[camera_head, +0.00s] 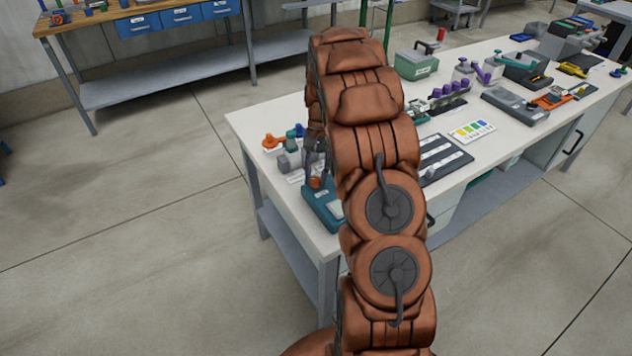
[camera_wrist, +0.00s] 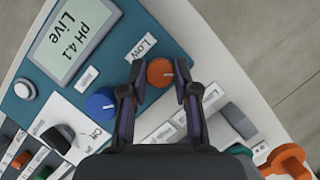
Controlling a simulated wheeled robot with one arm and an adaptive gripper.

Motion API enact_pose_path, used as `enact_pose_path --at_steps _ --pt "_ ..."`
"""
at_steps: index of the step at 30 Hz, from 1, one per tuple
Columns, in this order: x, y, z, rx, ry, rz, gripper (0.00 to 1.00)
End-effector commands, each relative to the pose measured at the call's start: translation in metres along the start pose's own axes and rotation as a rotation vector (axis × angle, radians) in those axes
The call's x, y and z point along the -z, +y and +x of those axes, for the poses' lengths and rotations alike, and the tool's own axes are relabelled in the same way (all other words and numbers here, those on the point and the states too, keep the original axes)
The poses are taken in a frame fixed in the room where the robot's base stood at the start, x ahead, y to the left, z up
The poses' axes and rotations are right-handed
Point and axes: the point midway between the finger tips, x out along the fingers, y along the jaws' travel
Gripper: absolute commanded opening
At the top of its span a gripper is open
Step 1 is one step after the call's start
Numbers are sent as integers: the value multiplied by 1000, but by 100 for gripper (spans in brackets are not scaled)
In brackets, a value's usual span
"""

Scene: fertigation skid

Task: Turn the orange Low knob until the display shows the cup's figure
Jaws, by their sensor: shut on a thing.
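The teal meter (camera_wrist: 150,25) lies on the bench; its display (camera_wrist: 72,40) reads "pH 4.1 Live". The orange knob (camera_wrist: 160,73) is beside the "Low" label (camera_wrist: 141,47) and has a pale pointer mark. My gripper (camera_wrist: 160,78) has a finger on each side of the orange knob, shut on it. In the head view the orange knob (camera_head: 316,182) shows under my gripper (camera_head: 316,173), on the teal meter (camera_head: 318,207), which my arm partly hides. A blue knob (camera_wrist: 100,103) is also on the meter. I cannot make out a cup bearing a figure.
Grey and orange fittings (camera_wrist: 285,160) stand close to the right of my gripper in the wrist view, and valve parts at lower left. The white bench (camera_head: 250,118) has free room at its far left corner. A dark tray (camera_head: 443,160) lies beyond my arm.

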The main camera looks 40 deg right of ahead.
Motion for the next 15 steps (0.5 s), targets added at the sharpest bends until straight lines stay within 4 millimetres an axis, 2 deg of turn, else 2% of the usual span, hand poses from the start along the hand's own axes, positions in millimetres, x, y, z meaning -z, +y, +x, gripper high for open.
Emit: enact_pose_path --at_steps 6,15 --pt "1 -2 2 -47 1 -118 0" --pt "0 -1 1 -80 -2 -194 0"
